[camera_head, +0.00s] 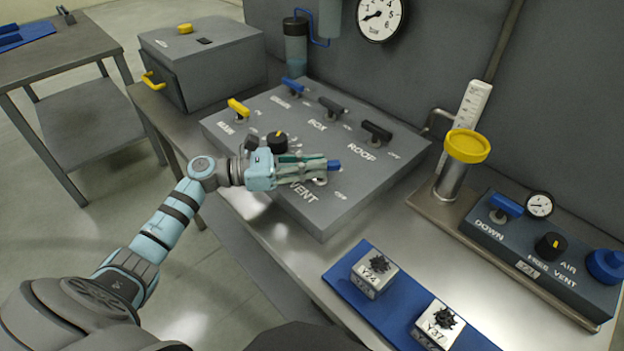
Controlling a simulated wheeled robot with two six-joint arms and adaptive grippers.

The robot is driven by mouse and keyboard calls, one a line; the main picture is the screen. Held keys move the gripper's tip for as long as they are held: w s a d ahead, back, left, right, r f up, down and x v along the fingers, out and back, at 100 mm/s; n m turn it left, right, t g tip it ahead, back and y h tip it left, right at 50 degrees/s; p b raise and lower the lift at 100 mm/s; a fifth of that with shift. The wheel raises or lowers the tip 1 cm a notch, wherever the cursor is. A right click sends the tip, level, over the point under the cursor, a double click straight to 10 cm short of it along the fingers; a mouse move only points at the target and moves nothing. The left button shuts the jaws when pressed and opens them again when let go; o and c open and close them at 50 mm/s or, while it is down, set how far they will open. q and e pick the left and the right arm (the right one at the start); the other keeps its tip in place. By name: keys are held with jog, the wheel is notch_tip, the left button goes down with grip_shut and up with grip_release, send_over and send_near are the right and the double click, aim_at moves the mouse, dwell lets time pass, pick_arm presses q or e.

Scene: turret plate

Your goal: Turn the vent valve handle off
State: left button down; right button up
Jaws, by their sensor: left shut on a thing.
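The vent valve handle (334,165) is blue and sits on the grey turret plate (346,205), just above the printed word VENT. My left gripper (314,165) reaches in from the left and is shut on this handle. Only the handle's blue end shows past the fingertips, pointing right. The fingers hide the rest of it, and the OFF mark by it is partly covered. My right gripper is out of the picture.
Black handles (376,131) for BOX and ROOF, a yellow handle (239,107) and a black knob (277,141) stand close by on the plate. A yellow-capped cylinder (467,146) and a second valve panel (540,262) are at right. A blue mat (388,315) with labelled blocks lies in front.

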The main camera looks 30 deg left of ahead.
pick_arm(q)
jog(key=m+g+h+b, duration=0.1)
jog(key=b, duration=0.1)
jog(key=m+g+b, duration=0.1)
jog(key=g, duration=0.1)
jog(key=m+g+h+b, duration=0.1)
jog(key=g+b, duration=0.1)
jog(key=shift+w+a+f+m+h+b, duration=0.1)
jog(key=shift+w+f+m+h+b, duration=0.2)
jog(key=shift+m+b, duration=0.1)
jog(key=shift+r+m+g+h+b, duration=0.15)
jog(key=shift+m+g+h+b, duration=0.15)
jog(key=shift+m+g+b, duration=0.7)
jog(key=shift+n, duration=0.3)
jog(key=c, duration=1.6)
grip_release()
jog(key=shift+o, duration=0.2)
jog(key=shift+r, duration=0.1)
notch_tip(320, 180, up, 10)
